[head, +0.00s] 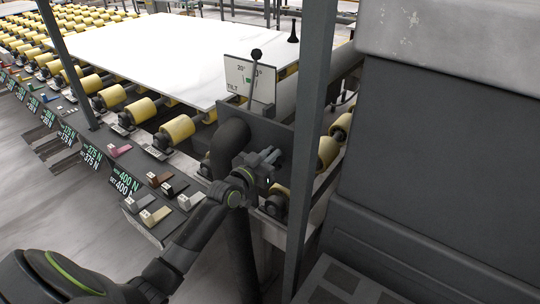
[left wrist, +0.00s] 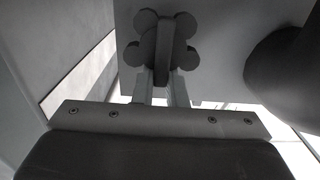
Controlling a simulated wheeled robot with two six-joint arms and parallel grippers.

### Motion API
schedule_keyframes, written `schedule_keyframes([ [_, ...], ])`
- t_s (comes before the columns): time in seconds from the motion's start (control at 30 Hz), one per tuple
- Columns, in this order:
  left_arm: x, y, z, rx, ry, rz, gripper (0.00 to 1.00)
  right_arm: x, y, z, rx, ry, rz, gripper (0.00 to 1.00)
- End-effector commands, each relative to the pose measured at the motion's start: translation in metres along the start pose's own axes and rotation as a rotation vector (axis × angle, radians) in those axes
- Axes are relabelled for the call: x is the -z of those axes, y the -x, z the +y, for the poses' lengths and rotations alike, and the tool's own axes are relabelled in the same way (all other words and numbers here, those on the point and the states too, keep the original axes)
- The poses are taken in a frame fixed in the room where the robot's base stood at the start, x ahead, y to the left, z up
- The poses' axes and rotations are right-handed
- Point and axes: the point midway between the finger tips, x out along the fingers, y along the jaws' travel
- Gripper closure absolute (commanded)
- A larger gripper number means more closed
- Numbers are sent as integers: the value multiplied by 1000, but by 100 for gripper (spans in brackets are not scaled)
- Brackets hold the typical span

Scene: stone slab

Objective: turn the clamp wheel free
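The clamp wheel (left wrist: 187,58) is a dark wheel with round lobes and a raised upright bar across its middle. In the left wrist view it is at the top centre, in front of a grey plate. My left gripper (left wrist: 162,82) has its two fingers close together, one on each side of the bar, and looks shut on it. In the head view my left gripper (head: 270,158) is at the machine's side, beside a thick dark pipe. The wheel is hidden behind it there. My right gripper is not in view.
A thick black pipe (head: 229,145) stands just left of my gripper, and a grey post (head: 312,130) rises to its right. A lever (head: 254,75) stands by a tilt scale (head: 240,78). A white slab (head: 170,50) lies on yellow rollers. Labelled switches line the left edge.

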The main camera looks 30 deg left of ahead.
Motion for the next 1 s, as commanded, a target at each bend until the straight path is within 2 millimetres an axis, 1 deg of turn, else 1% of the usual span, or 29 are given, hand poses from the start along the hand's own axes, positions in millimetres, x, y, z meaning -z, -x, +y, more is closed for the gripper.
schedule_keyframes([
  [0.03,-4,1,0,0,2,-9,100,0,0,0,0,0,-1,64],
  [0.27,-6,1,-1,1,14,-13,100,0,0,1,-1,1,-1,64],
  [0.47,-7,2,-2,1,81,-17,100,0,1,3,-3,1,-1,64],
  [0.67,-9,2,-6,3,223,-19,100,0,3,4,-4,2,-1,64],
  [1.0,-14,2,-14,7,544,-22,100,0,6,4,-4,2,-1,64],
])
